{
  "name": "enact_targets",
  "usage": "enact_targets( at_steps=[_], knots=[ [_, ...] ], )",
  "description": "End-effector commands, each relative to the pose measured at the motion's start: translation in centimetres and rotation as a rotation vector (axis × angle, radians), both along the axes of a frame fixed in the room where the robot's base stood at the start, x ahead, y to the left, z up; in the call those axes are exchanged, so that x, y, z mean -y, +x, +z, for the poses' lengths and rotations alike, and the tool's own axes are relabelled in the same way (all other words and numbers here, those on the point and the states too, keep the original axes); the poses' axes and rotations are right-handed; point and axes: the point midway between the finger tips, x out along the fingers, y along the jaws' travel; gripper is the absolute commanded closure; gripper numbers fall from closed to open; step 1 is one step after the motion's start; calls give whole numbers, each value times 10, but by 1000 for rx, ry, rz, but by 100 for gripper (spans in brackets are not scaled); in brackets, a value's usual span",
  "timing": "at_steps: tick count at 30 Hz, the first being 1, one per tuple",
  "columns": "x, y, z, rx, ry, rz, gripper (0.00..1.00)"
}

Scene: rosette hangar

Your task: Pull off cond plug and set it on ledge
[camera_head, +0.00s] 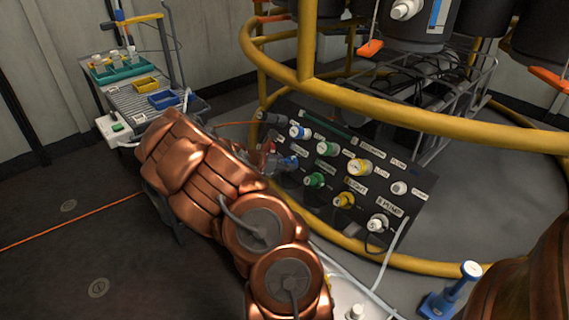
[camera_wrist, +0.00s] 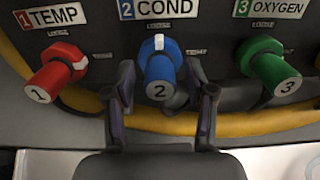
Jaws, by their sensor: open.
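The cond plug (camera_wrist: 160,75) is a blue cylinder marked 2, seated in the panel under the "2 COND" label (camera_wrist: 156,9) in the wrist view. In the head view, a blue plug (camera_head: 290,162) shows in the panel's lower row, beside my gripper. My gripper (camera_wrist: 166,97) is open, one finger on each side of the blue plug's lower part. A gap shows on both sides, and nothing is held. A pale surface (camera_wrist: 286,158) lies below the yellow rail in the wrist view; I cannot tell if it is the ledge.
A red plug (camera_wrist: 56,71) marked 1 sits left of the cond plug, and a green plug (camera_wrist: 268,68) marked 3 sits right. A yellow rail (camera_wrist: 250,122) runs below. More plugs fill the dark panel (camera_head: 405,238). A cart (camera_head: 140,97) stands back left.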

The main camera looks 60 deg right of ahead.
Motion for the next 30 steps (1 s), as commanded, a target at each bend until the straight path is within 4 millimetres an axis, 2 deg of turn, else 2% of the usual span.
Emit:
enact_targets(
  at_steps=[3,19,30],
  knots=[
    [0,0,0,0,0,0,45],
    [0,0,0,0,0,0,100],
    [-1,0,1,0,0,0,100]
  ],
)
